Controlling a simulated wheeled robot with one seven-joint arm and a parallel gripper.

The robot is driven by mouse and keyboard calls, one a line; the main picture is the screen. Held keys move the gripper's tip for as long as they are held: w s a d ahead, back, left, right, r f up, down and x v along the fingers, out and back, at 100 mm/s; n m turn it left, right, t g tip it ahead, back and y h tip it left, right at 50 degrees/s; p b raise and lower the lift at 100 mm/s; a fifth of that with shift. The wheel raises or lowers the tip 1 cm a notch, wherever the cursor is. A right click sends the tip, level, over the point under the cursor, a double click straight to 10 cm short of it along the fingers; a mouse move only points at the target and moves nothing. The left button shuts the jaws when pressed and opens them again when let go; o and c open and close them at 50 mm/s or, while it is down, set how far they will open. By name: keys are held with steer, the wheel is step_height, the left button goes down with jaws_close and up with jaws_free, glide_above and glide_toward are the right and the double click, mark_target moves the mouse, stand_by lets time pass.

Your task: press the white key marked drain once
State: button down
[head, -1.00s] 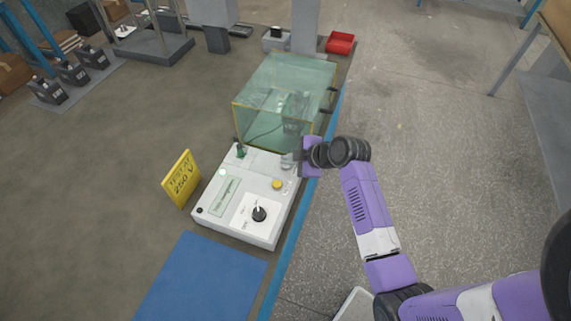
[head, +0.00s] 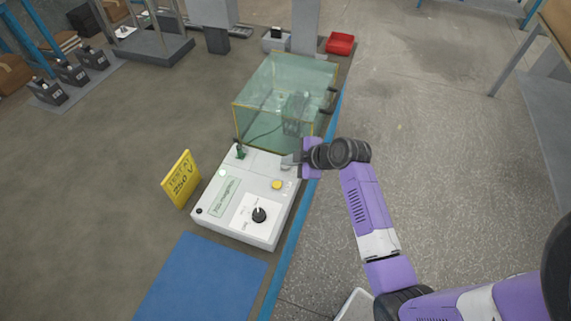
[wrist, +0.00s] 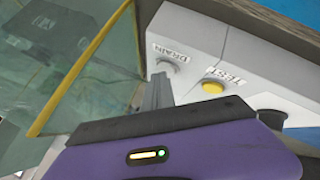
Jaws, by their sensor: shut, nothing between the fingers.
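In the wrist view the white round key (wrist: 168,66) sits on the white control box beside a label reading DRAIN. My gripper (wrist: 158,92) is shut and empty. Its narrow grey fingertips are just beside the lower left of this key in the picture; whether they touch it I cannot tell. In the head view my gripper (head: 288,160) is over the upper right corner of the control box (head: 225,226), and largely hides the key there.
A yellow key (wrist: 213,87) labelled TEST is beside the white one. A glass tank (head: 270,100) stands directly behind the box. The box also has a black knob (head: 259,215) and a display (head: 224,197). A yellow 250 V sign (head: 181,179) stands at left.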

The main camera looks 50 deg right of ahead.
mark_target(288, 167)
steer(key=shift+r+p, duration=0.4)
steer(key=shift+r, duration=0.3)
step_height(288, 167, up, 5)
steer(key=p, duration=0.4)
stand_by(0.8)
